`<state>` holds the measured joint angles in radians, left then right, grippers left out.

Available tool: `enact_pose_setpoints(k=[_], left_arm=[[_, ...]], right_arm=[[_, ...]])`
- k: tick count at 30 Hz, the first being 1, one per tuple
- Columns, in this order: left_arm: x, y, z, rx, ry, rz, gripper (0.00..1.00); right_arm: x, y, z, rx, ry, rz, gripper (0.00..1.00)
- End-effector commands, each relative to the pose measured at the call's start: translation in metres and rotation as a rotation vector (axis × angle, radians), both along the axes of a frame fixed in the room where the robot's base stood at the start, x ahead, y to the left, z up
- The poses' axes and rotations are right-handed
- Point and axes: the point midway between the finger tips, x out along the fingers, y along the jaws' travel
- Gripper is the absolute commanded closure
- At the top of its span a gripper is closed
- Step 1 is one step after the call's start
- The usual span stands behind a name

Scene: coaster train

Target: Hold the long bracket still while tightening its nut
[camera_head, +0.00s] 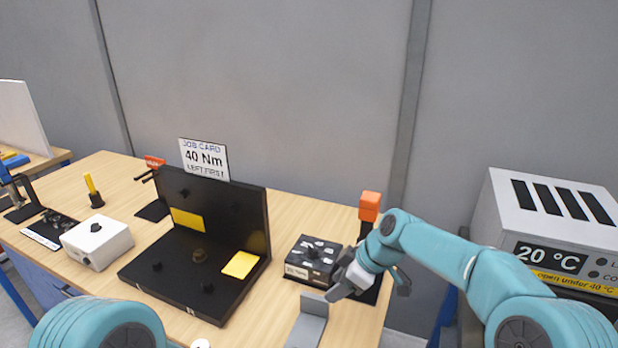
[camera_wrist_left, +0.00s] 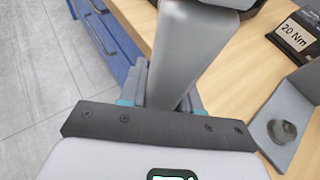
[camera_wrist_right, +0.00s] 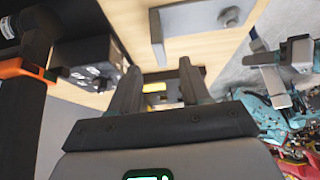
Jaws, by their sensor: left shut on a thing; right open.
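The grey bracket (camera_head: 307,328), with a flat base and a raised plate, lies at the front right of the bench. In the left wrist view the bracket (camera_wrist_left: 270,142) carries a round dark nut (camera_wrist_left: 284,130). My left gripper (camera_wrist_left: 165,103), hidden in the head view, is shut on a long, smooth grey bar (camera_wrist_left: 195,45); I cannot tell exactly what it is. The bracket lies to its right in that view. My right gripper (camera_head: 370,288) is open and empty, beside the bracket. In the right wrist view the bracket (camera_wrist_right: 185,18) is beyond its fingers (camera_wrist_right: 160,68).
A black box labelled 20 Nm (camera_head: 312,260) and an orange-topped black post (camera_head: 369,207) stand close by the right gripper. A black fixture (camera_head: 180,270) with a 40 Nm card (camera_head: 203,158) and a white box (camera_head: 97,242) are left. A 20 °C unit (camera_head: 540,225) stands right.

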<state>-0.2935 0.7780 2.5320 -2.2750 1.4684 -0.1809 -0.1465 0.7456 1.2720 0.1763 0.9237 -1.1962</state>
Motion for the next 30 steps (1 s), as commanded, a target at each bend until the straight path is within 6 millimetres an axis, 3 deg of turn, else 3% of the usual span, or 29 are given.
enact_pose_setpoints(k=[18, 30], left_arm=[[0.001, 0.001, -0.029, 0.001, -0.005, 0.001, 1.00], [0.003, 0.001, -0.037, 0.001, -0.006, 0.001, 1.00]], right_arm=[[0.013, 0.039, -0.067, 0.000, 0.000, 0.001, 0.53], [0.020, 0.050, -0.084, 0.000, 0.001, 0.001, 0.53]])
